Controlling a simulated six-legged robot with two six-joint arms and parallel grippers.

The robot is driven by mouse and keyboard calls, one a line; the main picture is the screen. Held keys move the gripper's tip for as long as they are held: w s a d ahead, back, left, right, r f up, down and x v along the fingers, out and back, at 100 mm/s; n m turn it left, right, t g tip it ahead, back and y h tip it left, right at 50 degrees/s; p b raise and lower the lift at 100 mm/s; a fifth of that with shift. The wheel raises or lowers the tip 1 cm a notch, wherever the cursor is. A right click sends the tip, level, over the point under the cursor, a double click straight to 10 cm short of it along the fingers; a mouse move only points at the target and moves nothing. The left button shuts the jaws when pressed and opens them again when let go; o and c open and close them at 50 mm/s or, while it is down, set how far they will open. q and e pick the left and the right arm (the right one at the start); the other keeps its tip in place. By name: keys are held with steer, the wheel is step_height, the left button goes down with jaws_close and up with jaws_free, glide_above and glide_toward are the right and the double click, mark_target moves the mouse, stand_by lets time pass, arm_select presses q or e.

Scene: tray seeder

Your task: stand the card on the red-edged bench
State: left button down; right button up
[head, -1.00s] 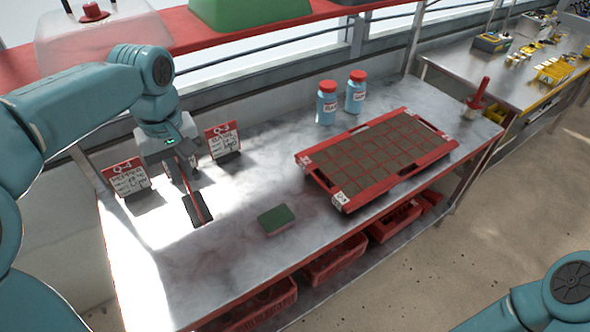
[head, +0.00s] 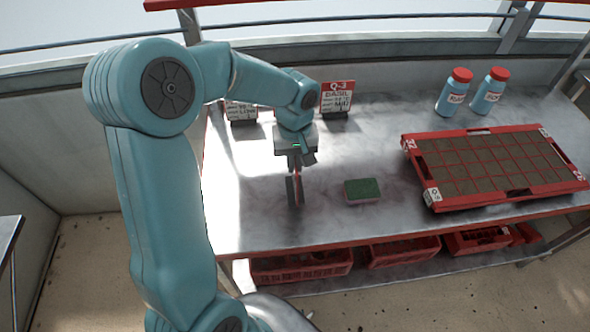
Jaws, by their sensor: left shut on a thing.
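My left gripper (head: 296,163) is shut on a card (head: 299,187) above the left part of the red-edged bench (head: 390,220). The card shows nearly edge-on as a thin red strip with a dark base beside it, so its face is not readable. I cannot tell whether the base touches the bench top. My right gripper is not in view.
Two other cards, one partly behind my arm (head: 241,112) and a Q-3 card (head: 337,98), stand at the back. A green-topped block (head: 362,190) lies to the right. A red seed tray (head: 432,197) and two blue bottles (head: 453,93) (head: 488,92) are farther right. Red crates (head: 300,267) sit below.

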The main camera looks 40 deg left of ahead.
arm_select(q)
steer(key=shift+f, duration=1.75)
steer(key=shift+f, duration=0.2)
steer(key=c, duration=1.2)
jaws_free()
steer(key=shift+w, duration=0.1)
steer(key=shift+r, duration=0.15)
step_height(320, 180, up, 12)
steer(key=shift+r, duration=0.1)
steer(key=shift+s, duration=0.2)
